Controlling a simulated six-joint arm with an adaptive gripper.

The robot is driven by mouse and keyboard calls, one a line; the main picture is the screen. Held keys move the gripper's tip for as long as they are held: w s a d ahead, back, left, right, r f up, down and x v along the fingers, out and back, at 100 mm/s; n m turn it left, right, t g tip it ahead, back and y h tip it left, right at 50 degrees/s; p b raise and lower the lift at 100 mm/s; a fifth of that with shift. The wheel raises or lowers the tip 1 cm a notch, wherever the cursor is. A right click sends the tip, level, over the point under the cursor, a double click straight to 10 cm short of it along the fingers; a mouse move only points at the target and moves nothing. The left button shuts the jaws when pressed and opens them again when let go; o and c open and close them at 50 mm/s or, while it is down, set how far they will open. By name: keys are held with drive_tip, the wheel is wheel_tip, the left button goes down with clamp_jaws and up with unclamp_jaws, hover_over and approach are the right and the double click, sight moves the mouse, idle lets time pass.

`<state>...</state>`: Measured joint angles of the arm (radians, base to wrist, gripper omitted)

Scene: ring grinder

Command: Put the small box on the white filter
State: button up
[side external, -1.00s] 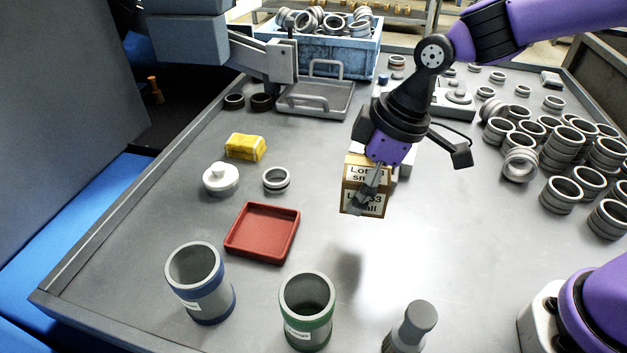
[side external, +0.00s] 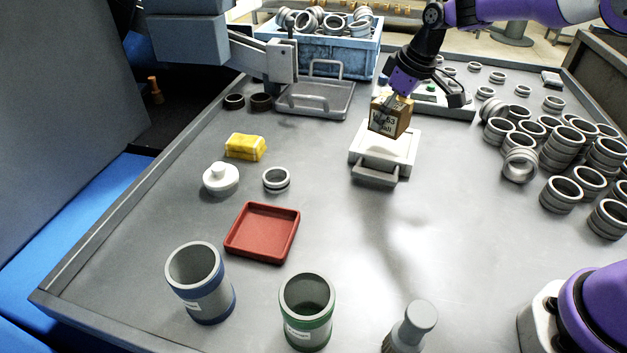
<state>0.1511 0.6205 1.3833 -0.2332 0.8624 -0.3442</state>
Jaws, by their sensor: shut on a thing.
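The box shows over the back part of the filter, slightly tilted. I cannot tell whether the box touches the filter or hangs above it.
A red tray (side external: 262,232), a yellow package (side external: 245,147), a white lidded pot (side external: 220,179) and a metal ring (side external: 276,180) lie left. Blue-banded (side external: 200,283) and green-banded (side external: 306,312) cups stand in front. Stacked rings (side external: 565,150) fill the right. The table centre is clear.

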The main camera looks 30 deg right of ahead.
sight(386, 130)
drive_tip(key=shift+w+d+f, duration=0.1)
drive_tip(key=shift+d+f, duration=0.15)
drive_tip(key=shift+f, duration=1.9)
drive_tip(key=o, duration=1.3)
drive_tip(key=shift+f, duration=0.15)
drive_tip(key=shift+o, duration=0.2)
